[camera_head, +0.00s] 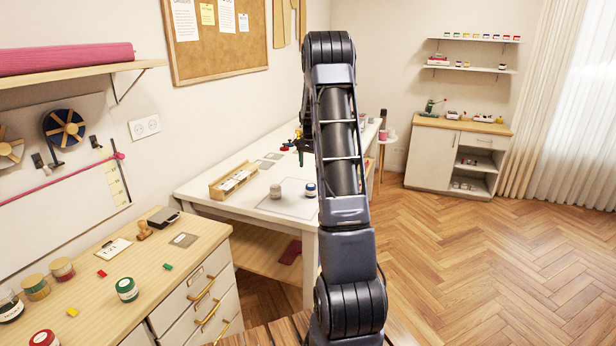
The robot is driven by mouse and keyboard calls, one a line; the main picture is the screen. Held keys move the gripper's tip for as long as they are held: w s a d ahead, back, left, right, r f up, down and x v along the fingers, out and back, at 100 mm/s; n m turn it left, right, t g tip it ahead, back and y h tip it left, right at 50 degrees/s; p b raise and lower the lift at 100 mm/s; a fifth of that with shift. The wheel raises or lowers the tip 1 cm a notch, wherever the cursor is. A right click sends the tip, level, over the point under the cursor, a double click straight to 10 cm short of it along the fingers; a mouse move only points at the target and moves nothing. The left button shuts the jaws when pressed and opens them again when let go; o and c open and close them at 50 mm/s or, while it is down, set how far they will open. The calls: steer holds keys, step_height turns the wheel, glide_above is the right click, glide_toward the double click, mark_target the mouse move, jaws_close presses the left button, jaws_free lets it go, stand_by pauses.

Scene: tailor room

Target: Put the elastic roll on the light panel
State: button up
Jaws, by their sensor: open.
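A flat pale grey panel (284,207), which looks like the light panel, lies on the white table (206,191) left of my arm. A small round beige item (275,191) and a small round item with a dark blue top (310,190) stand at its far edge. Either might be the elastic roll; I cannot tell which from this view. My arm rises through the middle of the view and covers part of the table.
A wooden tray (233,180) sits on the white table. The left wooden counter (92,288) holds several jars, including a green one (127,289). A cabinet (457,156) stands far right. The floor (490,265) at right is clear.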

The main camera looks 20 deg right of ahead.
steer(key=s+a+r+n+t, duration=0.1)
steer(key=s+a+r+n, duration=0.2)
steer(key=s+a+r, duration=0.55)
steer(key=s+a+r+n+t, duration=0.15)
steer(key=s+a+r, duration=0.35)
steer(key=s+r, duration=0.55)
steer(key=s+a+f+n+t, duration=0.1)
steer(key=s+a+n, duration=0.2)
steer(key=s, duration=1)
steer(key=s+a+f+n+t, duration=0.1)
steer(key=s+a+n, duration=0.2)
steer(key=s, duration=1)
steer(key=shift+s+a, duration=0.2)
steer(key=shift+a, duration=0.85)
